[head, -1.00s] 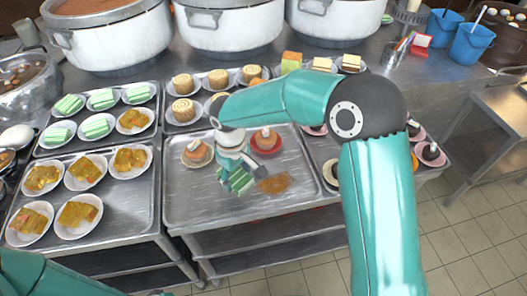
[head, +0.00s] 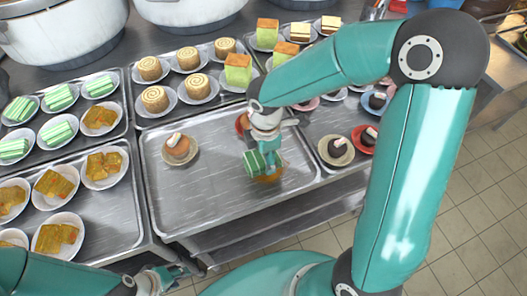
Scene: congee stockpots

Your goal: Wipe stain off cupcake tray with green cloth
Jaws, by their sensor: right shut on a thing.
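The cupcake tray (head: 200,205) is a metal tray in the middle of the head view. A brown-orange stain (head: 271,179) shows on its right part, partly hidden by the green striped cloth (head: 253,165). My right gripper (head: 266,150) is shut on the cloth, low at the tray, with the cloth overlapping the stain. A cupcake on a plate (head: 179,148) sits on the tray to the left; another cupcake (head: 242,122) is mostly hidden behind my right gripper. My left gripper (head: 172,277) is at the bottom, in front of the trays; its fingers are too small to read.
Trays of green striped cakes (head: 60,97), yellow pastries (head: 54,184) and rolled cakes (head: 155,99) stand left and behind. Plates of dark cakes (head: 337,148) are close to the right. Large pots (head: 60,40) stand at the back. The tray's front left is clear.

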